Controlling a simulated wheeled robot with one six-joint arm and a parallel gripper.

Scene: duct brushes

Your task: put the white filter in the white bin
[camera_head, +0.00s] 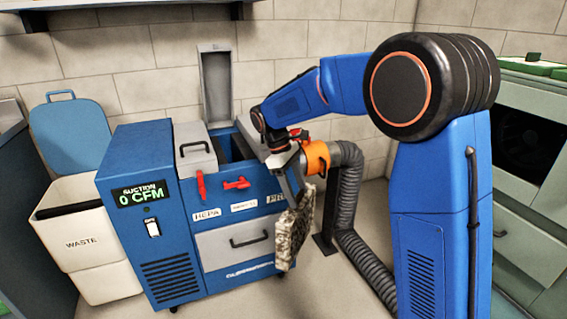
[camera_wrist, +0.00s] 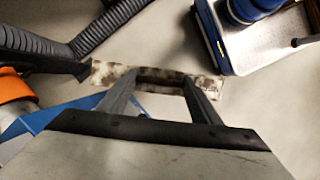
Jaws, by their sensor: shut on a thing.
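The filter (camera_head: 294,228) is a pale panel heavily mottled with grey-brown dirt. It hangs tilted from my gripper (camera_head: 297,188), in front of the blue suction machine's right side. In the wrist view, the filter (camera_wrist: 108,73) lies across the fingertips of my gripper (camera_wrist: 158,84), which is shut on it. The white bin (camera_head: 95,268), marked WASTE, stands at the far left in the head view. Its blue lid (camera_head: 70,137) is raised behind it and its top is open. Its inside is mostly hidden. The bin is well apart from the filter.
The blue suction machine (camera_head: 150,230), reading 0 CFM, stands between bin and filter. Its tall grey flap (camera_head: 216,88) is up above an open slot; red latches (camera_head: 236,184) show. A ribbed hose (camera_head: 348,205) runs down at right. A green cabinet (camera_head: 525,215) is far right.

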